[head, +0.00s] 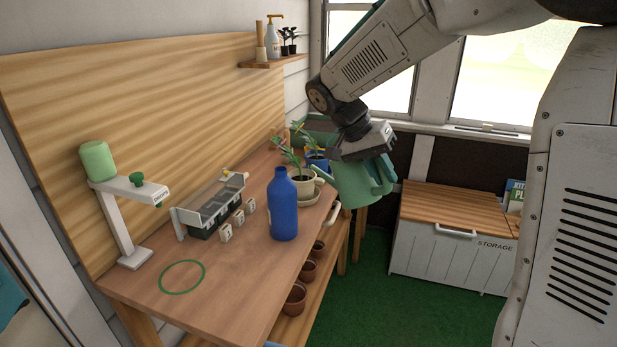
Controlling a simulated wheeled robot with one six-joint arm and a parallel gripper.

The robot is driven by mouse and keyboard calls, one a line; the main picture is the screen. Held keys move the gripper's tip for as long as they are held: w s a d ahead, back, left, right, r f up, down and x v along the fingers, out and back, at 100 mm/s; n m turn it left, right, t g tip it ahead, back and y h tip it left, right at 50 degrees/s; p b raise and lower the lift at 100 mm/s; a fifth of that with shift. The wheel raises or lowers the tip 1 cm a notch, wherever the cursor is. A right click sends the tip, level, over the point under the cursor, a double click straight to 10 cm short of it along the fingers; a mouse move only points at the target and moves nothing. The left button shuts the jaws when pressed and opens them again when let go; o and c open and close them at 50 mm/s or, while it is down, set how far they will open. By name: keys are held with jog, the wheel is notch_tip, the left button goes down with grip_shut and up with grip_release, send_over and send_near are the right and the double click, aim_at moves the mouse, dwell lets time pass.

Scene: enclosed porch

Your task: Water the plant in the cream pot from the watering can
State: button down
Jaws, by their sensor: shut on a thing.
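The cream pot (303,187) stands on a saucer (303,200) near the right edge of the wooden bench, with a leafy green plant (287,155) in it. My gripper (362,152) is shut on the green watering can (362,187), gripping it from above. The can hangs just right of the cream pot, beyond the bench edge. A pale green part of it, seemingly the spout, reaches left close to the pot. Whether it touches the pot or any water flows cannot be told. The fingertips are mostly hidden.
A tall blue bottle (283,207) stands in front of the cream pot. A blue pot (318,161) with a plant is just behind it. A clear-covered tray (210,207), a green-topped stand (123,187) and a green ring (182,277) occupy the left. A storage chest (450,250) stands right.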

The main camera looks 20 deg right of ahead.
jog(key=shift+w+a+r, duration=0.1)
jog(key=shift+w+r, duration=0.1)
jog(key=shift+r, duration=0.4)
jog(key=shift+f, duration=0.1)
jog(key=shift+s+d+f+t, duration=0.1)
jog(key=shift+s+f+t, duration=0.15)
jog(key=shift+f, duration=0.5)
jog(key=shift+s+d+f+t, duration=0.1)
jog(key=shift+s+f+t, duration=0.1)
jog(key=shift+f, duration=0.5)
jog(key=shift+f, duration=0.15)
jog(key=f, duration=0.1)
jog(key=f+t, duration=0.1)
jog(key=f+y, duration=0.1)
jog(key=shift+s+d+f+m, duration=0.1)
jog(key=shift+s+f+m, duration=0.2)
jog(key=shift+f, duration=0.05)
